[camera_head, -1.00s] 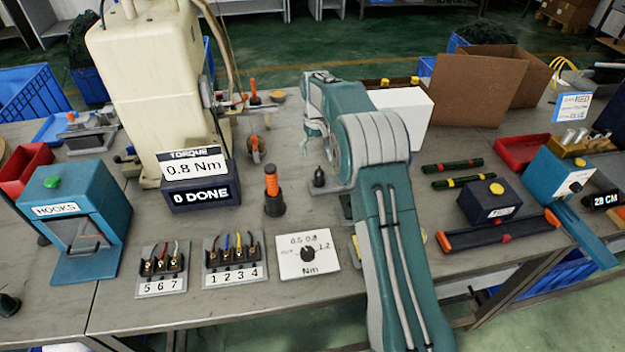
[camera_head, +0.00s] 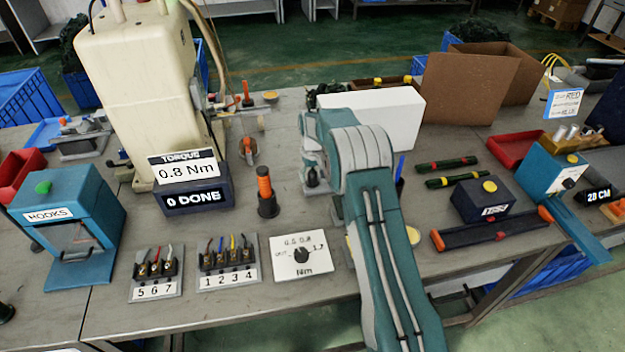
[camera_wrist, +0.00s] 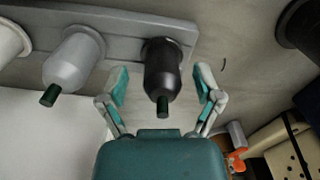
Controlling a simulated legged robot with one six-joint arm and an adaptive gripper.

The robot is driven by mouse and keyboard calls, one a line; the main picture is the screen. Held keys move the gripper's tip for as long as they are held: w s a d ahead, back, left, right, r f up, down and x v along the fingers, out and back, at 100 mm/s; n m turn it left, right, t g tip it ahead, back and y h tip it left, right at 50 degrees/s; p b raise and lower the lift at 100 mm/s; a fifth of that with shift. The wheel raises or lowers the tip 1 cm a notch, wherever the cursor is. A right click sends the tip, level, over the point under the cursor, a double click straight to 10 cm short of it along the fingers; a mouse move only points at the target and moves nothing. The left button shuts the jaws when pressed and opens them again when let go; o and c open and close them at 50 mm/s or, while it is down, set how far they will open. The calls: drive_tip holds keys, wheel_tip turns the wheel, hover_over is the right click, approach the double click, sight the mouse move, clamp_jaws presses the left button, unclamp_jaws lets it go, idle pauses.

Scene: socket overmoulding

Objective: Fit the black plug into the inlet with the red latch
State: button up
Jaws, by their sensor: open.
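In the wrist view the black plug (camera_wrist: 163,72) stands at the end of a grey rail (camera_wrist: 130,20). My gripper (camera_wrist: 161,84) is open, with one finger on each side of the plug; contact is not clear. In the head view the plug (camera_head: 313,180) is dark and partly covered by my gripper (camera_head: 310,160). An orange-red lever-like part (camera_wrist: 237,158) shows at the lower right of the wrist view, and an orange and black fitting (camera_head: 247,148) stands by the cream machine in the head view. I cannot tell whether either is the inlet's latch.
A grey plug (camera_wrist: 75,60) and a white plug (camera_wrist: 10,42) share the rail. An orange-handled tool in a black holder (camera_head: 267,195) stands left of my gripper. A white box (camera_head: 385,118) is behind it. The cream machine (camera_head: 135,90) stands further left.

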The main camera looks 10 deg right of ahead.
drive_tip(key=shift+a, duration=0.15)
clamp_jaws()
drive_tip(key=shift+r, duration=0.1)
drive_tip(key=shift+r, duration=0.3)
wheel_tip(320, 180, up, 2)
drive_tip(key=shift+r, duration=0.1)
drive_tip(key=s+d+r, duration=0.2)
drive_tip(key=s+r, duration=0.3)
drive_tip(key=s, duration=0.2)
drive_tip(key=s+d+r, duration=0.3)
drive_tip(key=s+r, duration=0.2)
drive_tip(key=s, duration=0.2)
drive_tip(key=s+d+f, duration=0.1)
drive_tip(key=s+d, duration=0.1)
drive_tip(key=s, duration=1)
drive_tip(key=shift+f, duration=0.3)
